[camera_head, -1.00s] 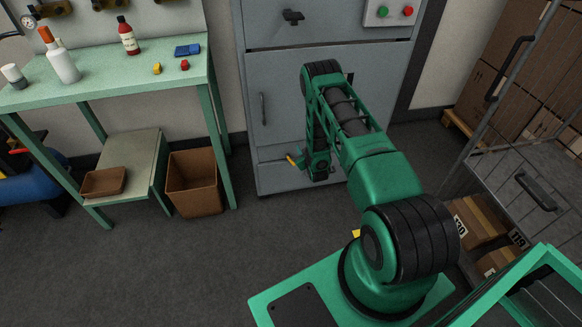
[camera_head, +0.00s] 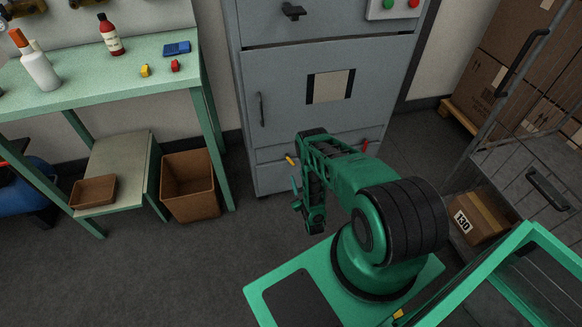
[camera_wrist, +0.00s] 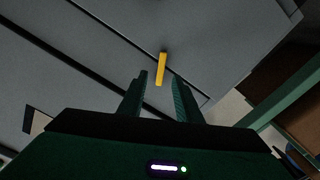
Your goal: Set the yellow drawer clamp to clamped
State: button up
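The yellow drawer clamp (camera_head: 291,160) is a small yellow lever on the front of the grey cabinet's low drawer, left of my arm. It slants down to the right in the head view. In the wrist view the yellow lever (camera_wrist: 162,66) stands out from the grey front, nearly upright in the picture. My gripper (camera_head: 295,194) is below and in front of the clamp. In the wrist view my gripper (camera_wrist: 160,79) is open, its two fingers apart, with the lever showing beyond the gap between them. Nothing is held.
A red lever (camera_head: 364,146) is on the drawer front's right side. The grey cabinet door (camera_head: 285,110) has a handle and a pale panel. A wire cart (camera_head: 525,180) is at right. Floor before the cabinet is open.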

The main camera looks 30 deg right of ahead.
aim_at(291, 163)
jog(key=x, duration=0.8)
jog(key=shift+w+a, duration=0.1)
jog(key=shift+w, duration=0.25)
grip_shut()
